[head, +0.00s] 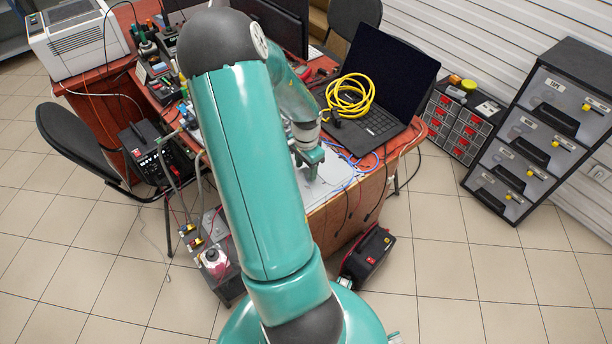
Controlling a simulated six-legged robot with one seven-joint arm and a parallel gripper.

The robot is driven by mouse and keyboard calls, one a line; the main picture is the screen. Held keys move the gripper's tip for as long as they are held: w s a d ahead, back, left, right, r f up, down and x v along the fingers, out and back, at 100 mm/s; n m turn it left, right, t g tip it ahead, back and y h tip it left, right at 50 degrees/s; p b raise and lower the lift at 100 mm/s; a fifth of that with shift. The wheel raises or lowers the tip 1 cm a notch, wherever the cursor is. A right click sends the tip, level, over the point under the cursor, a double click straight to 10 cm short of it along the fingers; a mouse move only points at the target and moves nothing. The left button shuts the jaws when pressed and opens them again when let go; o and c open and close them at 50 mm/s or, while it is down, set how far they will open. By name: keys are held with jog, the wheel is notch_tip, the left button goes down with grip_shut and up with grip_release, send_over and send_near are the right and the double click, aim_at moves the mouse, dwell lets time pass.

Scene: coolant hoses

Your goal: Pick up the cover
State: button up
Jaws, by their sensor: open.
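My gripper (312,172) is small in the head view, over the near part of the cluttered workbench. It is open and points down. Below and beside it is a flat light-grey surface (338,180), which may be the cover or a mat; I cannot tell which. I cannot tell whether the gripper touches it. My teal arm hides the bench to the left of the gripper. Nothing shows clearly between the fingers.
A laptop (375,128) with a coiled yellow cable (349,97) stands behind and right of the gripper. A blue cable (362,170) lies close on the right. A black-and-red case (368,254) sits on the floor. Drawer cabinets (545,135) stand right.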

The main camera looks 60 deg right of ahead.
jog(key=shift+f, duration=0.1)
jog(key=c, duration=1)
jog(key=shift+c, duration=0.2)
jog(key=shift+r, duration=0.45)
notch_tip(320, 180, up, 2)
jog(key=shift+r, duration=0.1)
jog(key=w+a+r, duration=0.8)
jog(key=a+r, duration=0.2)
jog(key=a, duration=0.1)
jog(key=shift+w, duration=0.25)
jog(key=shift+a, duration=0.1)
